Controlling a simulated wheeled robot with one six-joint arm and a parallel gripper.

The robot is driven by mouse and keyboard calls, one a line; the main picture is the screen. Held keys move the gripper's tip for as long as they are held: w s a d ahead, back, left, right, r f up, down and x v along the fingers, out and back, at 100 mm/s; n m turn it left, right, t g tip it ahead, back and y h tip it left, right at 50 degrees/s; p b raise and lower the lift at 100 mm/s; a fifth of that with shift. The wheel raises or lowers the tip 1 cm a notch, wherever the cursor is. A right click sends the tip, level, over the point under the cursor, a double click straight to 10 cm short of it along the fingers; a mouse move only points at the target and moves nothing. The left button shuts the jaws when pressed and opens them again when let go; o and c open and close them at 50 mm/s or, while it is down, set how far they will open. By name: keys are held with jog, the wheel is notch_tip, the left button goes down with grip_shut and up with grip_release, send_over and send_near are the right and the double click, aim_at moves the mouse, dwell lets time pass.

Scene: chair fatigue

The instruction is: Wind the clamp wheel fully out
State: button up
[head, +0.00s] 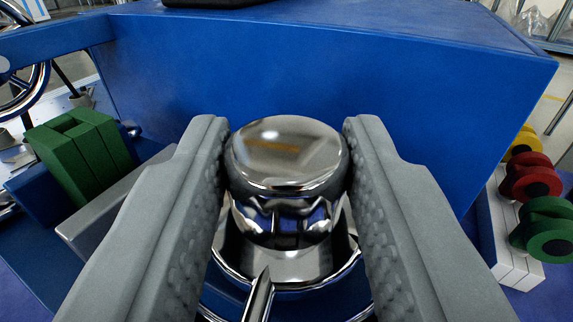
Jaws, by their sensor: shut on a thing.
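My gripper (287,135) is shut on a round chrome knob (287,165), with one grey padded finger on each side of it. Below the knob is a chrome wheel (258,297) with a shiny ring and a spoke pointing toward me. I take it for the clamp wheel. The fingers hide the ring's left and right sides, and its near part runs off the bottom edge. How far the wheel is wound cannot be told.
A large blue housing (330,70) stands close behind the knob. Green blocks (85,160) and another chrome handwheel (25,85) are at the left. At the right, yellow, red (530,178) and green (543,228) round knobs sit on a pale box (512,250).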

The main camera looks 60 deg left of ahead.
jog(key=shift+w+n+g+y, duration=0.1)
jog(key=shift+n+g+y, duration=0.4)
jog(key=shift+n+g, duration=0.5)
dwell(0.3)
jog(key=o, duration=1)
jog(key=shift+c, duration=0.2)
jog(key=shift+d, duration=0.1)
jog(key=v, duration=1.7)
jog(key=shift+d, duration=0.15)
